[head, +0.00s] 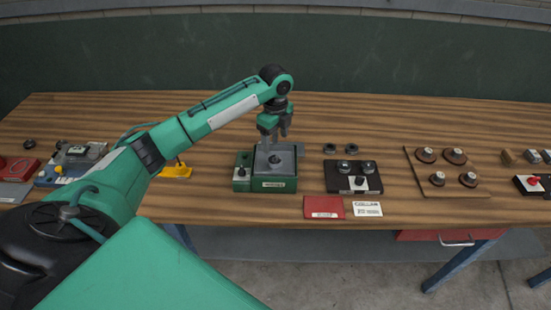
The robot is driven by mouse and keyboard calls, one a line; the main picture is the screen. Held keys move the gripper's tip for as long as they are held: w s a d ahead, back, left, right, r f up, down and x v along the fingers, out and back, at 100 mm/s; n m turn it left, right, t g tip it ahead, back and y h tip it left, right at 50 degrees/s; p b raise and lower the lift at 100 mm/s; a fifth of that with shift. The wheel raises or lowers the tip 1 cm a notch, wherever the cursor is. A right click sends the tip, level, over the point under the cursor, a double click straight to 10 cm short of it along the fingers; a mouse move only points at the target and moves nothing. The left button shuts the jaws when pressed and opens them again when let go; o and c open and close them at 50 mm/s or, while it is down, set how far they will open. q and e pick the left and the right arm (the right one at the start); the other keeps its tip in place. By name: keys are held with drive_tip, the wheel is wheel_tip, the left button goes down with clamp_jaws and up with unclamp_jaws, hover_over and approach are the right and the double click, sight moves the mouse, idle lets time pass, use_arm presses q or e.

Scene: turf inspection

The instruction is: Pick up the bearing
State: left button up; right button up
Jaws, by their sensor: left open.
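My left gripper (274,138) is open, pointing down just over the back of a green fixture (266,184) with a grey top plate. A small dark round part (274,159) sits on that plate, a little in front of the fingertips; I cannot tell if it is a bearing. Two dark ring-shaped parts (330,148) (351,149), which look like bearings, lie on the table right of the gripper. In front of them a black fixture (340,184) holds two round metal-topped parts (345,167) (368,167). My right gripper is out of view.
A red card (323,207) and a white label (367,209) lie at the front edge. A yellow item (176,171) is left of the green fixture. The back of the table is clear.

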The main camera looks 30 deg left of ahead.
sight(275, 159)
use_arm(q)
drive_tip(key=f, duration=0.3)
drive_tip(key=shift+w, duration=0.25)
drive_tip(key=shift+s+f+p, duration=0.1)
drive_tip(key=shift+f+p, duration=0.6)
drive_tip(key=shift+f, duration=0.15)
drive_tip(key=f, duration=0.2)
drive_tip(key=f+p, duration=0.1)
drive_tip(key=shift+a+f, duration=0.2)
drive_tip(key=shift+f, duration=0.45)
drive_tip(key=c, duration=1.3)
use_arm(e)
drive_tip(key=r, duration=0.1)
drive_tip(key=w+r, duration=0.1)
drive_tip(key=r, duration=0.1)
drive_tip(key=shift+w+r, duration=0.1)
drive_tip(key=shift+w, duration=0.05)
use_arm(q)
drive_tip(key=shift+o, duration=0.2)
drive_tip(key=shift+r, duration=0.15)
